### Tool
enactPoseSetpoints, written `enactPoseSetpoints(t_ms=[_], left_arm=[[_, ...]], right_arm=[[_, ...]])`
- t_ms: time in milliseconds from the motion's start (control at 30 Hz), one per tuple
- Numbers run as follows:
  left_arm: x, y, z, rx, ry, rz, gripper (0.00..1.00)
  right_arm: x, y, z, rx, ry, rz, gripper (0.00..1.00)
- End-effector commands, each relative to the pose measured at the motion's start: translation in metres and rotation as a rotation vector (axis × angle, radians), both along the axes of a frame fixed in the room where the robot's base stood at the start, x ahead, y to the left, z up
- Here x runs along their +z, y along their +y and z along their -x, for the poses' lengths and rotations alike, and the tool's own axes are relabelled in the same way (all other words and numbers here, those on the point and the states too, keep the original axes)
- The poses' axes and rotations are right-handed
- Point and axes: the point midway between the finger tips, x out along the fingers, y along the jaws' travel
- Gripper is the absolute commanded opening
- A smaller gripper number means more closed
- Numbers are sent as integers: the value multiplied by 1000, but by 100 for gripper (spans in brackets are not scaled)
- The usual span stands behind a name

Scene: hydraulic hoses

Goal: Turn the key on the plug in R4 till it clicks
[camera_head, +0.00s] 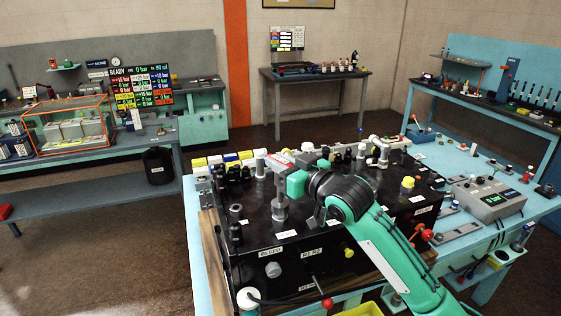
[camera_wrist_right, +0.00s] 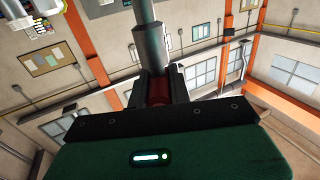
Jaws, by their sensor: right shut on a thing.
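My right gripper (camera_head: 283,163) reaches over the black block (camera_head: 255,232) from the right. In the right wrist view its dark jaws (camera_wrist_right: 160,88) are closed around a red part. A grey cylindrical plug body (camera_wrist_right: 148,45) extends beyond the jaws, in line with that red part. In the head view, a grey cylinder (camera_head: 280,207) stands on the block's top just below the gripper, and a red mark shows by the jaws. The key's turn angle is not clear. I cannot read which port is R4. My left gripper is out of view.
Dark and pale fittings (camera_head: 236,172) line the block's back left edge. A grey and white fitting (camera_head: 378,150) stands at its back right, with a yellow cap (camera_head: 407,183) nearer. A grey control box (camera_head: 488,198) sits on the blue table. A lit screen (camera_head: 142,85) stands far left.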

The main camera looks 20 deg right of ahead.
Motion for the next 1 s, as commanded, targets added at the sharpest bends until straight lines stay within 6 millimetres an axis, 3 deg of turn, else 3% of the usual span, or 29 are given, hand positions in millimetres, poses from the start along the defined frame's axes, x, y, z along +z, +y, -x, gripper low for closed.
enactPoseSetpoints(t_ms=[733, 767, 867, 1000], left_arm=[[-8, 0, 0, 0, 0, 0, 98], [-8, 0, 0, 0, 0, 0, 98], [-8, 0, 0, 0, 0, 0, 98], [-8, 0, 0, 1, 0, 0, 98]], right_arm=[[-18, 0, 0, 0, -2, 0, 0], [-18, 0, 0, 0, -2, 0, 22], [-18, 0, 0, 0, -2, 0, 41], [-18, 0, 0, 0, -2, 0, 45]])
